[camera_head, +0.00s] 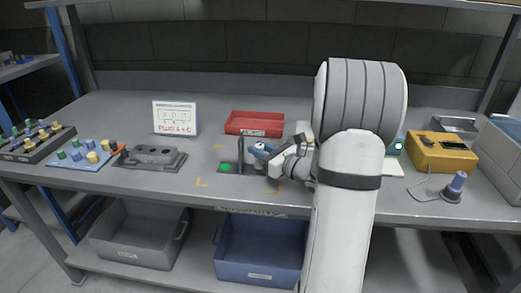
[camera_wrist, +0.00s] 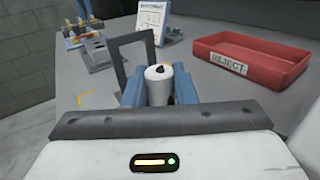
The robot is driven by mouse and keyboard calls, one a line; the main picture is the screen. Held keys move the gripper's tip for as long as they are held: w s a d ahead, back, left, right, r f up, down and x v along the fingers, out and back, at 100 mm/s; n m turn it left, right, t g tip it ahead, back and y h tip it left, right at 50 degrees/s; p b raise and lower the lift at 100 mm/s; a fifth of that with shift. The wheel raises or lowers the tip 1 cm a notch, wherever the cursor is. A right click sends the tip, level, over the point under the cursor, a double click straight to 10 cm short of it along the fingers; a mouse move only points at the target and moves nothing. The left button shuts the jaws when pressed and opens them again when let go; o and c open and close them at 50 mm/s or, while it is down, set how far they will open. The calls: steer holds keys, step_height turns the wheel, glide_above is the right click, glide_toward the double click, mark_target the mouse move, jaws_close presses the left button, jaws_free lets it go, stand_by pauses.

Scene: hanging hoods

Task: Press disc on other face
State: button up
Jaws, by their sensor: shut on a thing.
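My gripper (camera_wrist: 160,88) has its blue fingers closed on both sides of a white cylinder (camera_wrist: 158,90) with a dark mark on its top face. In the head view my gripper (camera_head: 262,151) is low over the middle of the bench, and my arm hides part of the area. A dark upright frame (camera_head: 241,150) stands just left of my gripper; it also shows in the wrist view (camera_wrist: 118,52), close beyond the cylinder. I cannot tell whether the cylinder touches anything below.
A red tray (camera_head: 254,132) marked REJECT is behind my gripper. A sign (camera_head: 175,118) stands at the back left. A grey fixture (camera_head: 150,156) and a blue board with pegs (camera_head: 84,154) are at left. A yellow box (camera_head: 441,155) is at right. Bins sit below.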

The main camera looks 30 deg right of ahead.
steer(key=shift+r+p, duration=2.3)
steer(key=shift+r, duration=1.15)
